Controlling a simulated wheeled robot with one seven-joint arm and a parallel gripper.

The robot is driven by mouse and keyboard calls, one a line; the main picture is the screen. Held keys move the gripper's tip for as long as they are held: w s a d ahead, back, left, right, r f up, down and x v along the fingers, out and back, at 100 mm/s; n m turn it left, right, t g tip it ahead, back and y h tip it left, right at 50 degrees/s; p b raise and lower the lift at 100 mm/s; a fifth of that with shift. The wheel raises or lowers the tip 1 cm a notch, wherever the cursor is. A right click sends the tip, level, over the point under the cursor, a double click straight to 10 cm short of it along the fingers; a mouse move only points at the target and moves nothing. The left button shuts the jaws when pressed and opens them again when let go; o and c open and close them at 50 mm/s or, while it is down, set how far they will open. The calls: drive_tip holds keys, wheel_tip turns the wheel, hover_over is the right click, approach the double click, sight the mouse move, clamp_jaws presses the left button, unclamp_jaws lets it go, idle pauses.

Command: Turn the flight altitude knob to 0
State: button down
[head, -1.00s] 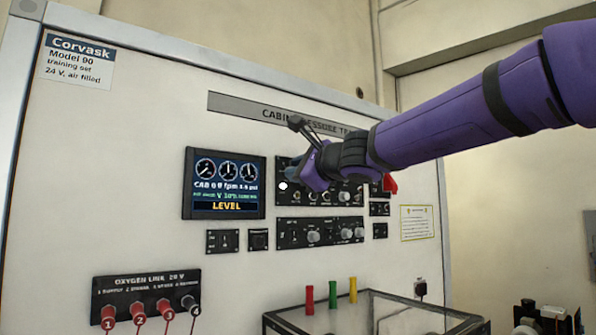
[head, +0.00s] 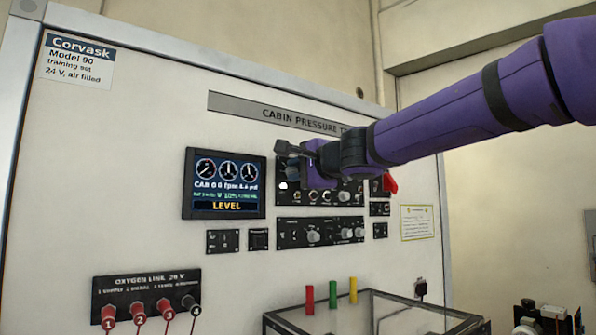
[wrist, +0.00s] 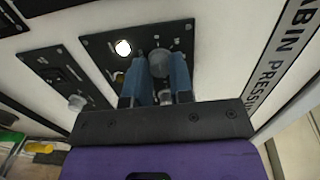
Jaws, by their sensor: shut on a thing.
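My gripper (head: 297,165) is at the upper control panel (head: 283,198) under the cabin pressure title strip. In the wrist view its two blue fingers (wrist: 161,70) are on either side of a round grey knob (wrist: 160,62) and shut on it. The knob's labels are too small and partly covered to read, so I cannot tell its setting. In the head view my gripper and arm hide this knob. The display (head: 225,183) to the left shows three dials, small blurred readings and the word LEVEL.
A lit white lamp (wrist: 123,47) is close beside the fingers. A lower panel (head: 320,232) with knobs sits below, and a red lever (head: 390,183) at right. Oxygen sockets (head: 146,295) are at lower left. A glass-topped case (head: 380,318) stands below.

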drive_tip(key=shift+n, duration=1)
drive_tip(key=shift+f, duration=0.1)
drive_tip(key=c, duration=1)
unclamp_jaws()
drive_tip(key=v, duration=1.1)
